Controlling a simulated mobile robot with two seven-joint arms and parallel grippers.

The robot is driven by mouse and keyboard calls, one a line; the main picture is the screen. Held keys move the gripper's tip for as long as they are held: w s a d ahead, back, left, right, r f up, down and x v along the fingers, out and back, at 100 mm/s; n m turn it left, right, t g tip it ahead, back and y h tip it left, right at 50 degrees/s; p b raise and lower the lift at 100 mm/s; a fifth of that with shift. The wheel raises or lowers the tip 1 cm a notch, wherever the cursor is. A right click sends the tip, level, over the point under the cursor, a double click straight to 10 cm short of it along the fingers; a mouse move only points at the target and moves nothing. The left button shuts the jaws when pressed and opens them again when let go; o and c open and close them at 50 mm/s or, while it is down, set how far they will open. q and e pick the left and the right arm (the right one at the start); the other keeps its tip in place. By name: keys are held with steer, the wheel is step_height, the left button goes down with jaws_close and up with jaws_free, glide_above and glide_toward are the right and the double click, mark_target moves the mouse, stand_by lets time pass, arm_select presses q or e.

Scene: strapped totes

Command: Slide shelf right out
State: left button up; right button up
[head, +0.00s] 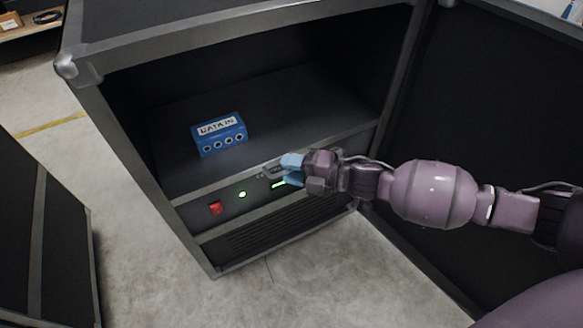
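The shelf (285,112) is a dark flat surface inside a black case with grey metal edges, above a front panel with lights. A blue box labelled "DATA IN" (219,134) stands on it, left of centre. A thin grey handle (269,172) shows at the panel's upper edge. My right gripper (291,169) comes in from the right, with its blue fingertips at the handle's right part. The fingertips show a small gap, but whether they close on the handle is hidden. My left gripper is not in view.
A red switch (216,208) and a green light sit on the front panel, above a vented panel (275,228). An open black door (490,150) stands on the right. Another dark case (45,235) is at the left. Bare concrete floor (300,290) lies in front.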

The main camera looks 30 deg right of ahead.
steer(key=shift+c, duration=0.2)
jaws_close()
arm_select(q)
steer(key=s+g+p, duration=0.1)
steer(key=p, duration=0.3)
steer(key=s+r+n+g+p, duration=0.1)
steer(key=p, duration=0.3)
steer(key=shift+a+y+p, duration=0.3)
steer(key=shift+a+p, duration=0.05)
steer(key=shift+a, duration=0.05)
arm_select(e)
steer(key=s, duration=2.6)
steer(key=shift+s+d, duration=0.15)
steer(key=shift+d, duration=0.3)
